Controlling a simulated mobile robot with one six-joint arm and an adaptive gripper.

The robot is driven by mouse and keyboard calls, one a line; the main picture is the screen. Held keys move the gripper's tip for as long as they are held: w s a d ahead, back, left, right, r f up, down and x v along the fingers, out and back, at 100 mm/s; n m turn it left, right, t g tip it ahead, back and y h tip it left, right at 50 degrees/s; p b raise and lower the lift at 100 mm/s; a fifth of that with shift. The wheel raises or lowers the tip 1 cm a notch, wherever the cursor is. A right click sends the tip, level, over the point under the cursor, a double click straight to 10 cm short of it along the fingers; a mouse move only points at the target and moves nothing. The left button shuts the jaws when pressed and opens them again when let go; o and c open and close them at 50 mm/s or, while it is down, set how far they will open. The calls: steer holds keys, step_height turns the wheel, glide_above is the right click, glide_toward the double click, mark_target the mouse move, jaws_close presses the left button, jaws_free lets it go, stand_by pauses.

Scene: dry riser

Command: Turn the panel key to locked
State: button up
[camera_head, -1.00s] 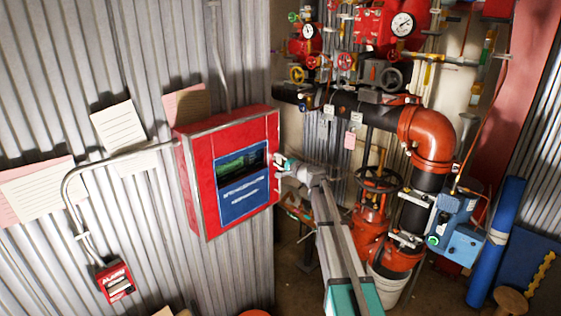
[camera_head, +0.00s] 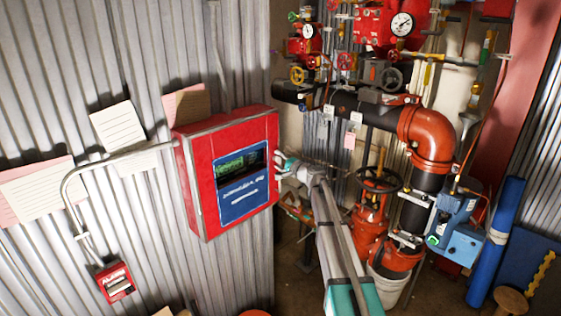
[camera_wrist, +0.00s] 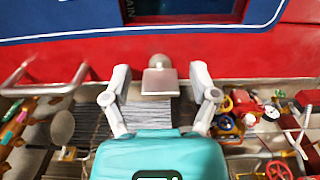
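The red panel (camera_head: 203,186) is a box on the corrugated wall, with a dark screen and a blue label on its front. In the wrist view the panel's red face (camera_wrist: 240,42) fills the top. A small silver key (camera_wrist: 159,78) with a square head sticks out from the red face. My gripper (camera_wrist: 160,76) is open, with one finger on each side of the key and a visible gap to both. In the head view my gripper (camera_head: 279,165) is at the panel's right edge, where the key is hidden.
A metal handle (camera_wrist: 45,72) is left of the key in the wrist view. Red pipes and valves (camera_head: 376,180) stand close to the right of my arm. A grey conduit (camera_head: 110,163) and a red alarm box (camera_head: 115,282) are on the left wall.

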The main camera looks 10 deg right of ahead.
steer(key=shift+s, duration=0.1)
steer(key=shift+s+d, duration=0.1)
steer(key=shift+s, duration=0.05)
steer(key=v, duration=1.1)
steer(key=shift+d, duration=0.15)
steer(key=shift+s, duration=0.15)
